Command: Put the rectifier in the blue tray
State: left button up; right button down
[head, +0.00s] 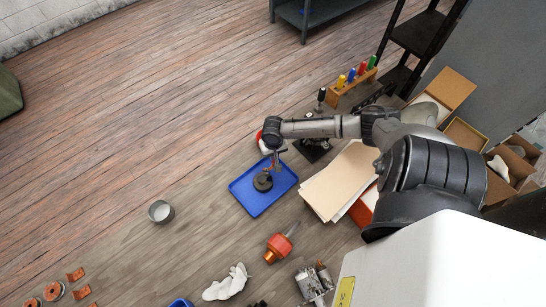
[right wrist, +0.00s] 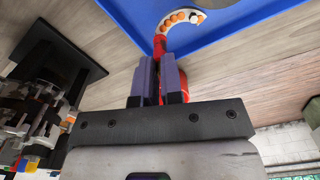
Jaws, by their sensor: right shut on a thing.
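The blue tray (head: 262,204) lies on the wooden surface in the middle of the head view. Its blue floor (right wrist: 240,15) crosses the top of the right wrist view. My right gripper (head: 277,156) is at the tray's far edge, pointing down; it also shows in the right wrist view (right wrist: 158,80). It is shut on a curved part with orange dots (right wrist: 185,17), which looks like the rectifier. The curved part overlaps the tray in the picture; I cannot tell whether it touches it. A dark round part (head: 262,182) sits in the tray. My left gripper is out of view.
A dark stand (head: 313,149) is right of my wrist, with a red-and-white item (head: 263,143) on the other side. Cardboard sheets (head: 338,182) lie right of the tray. A metal cup (head: 160,211) and an orange-handled tool (head: 279,246) are nearby.

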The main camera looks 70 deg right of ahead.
jog(key=shift+f, duration=1.05)
jog(key=shift+f, duration=0.1)
jog(key=c, duration=1.3)
grip_release()
jog(key=shift+o, duration=0.2)
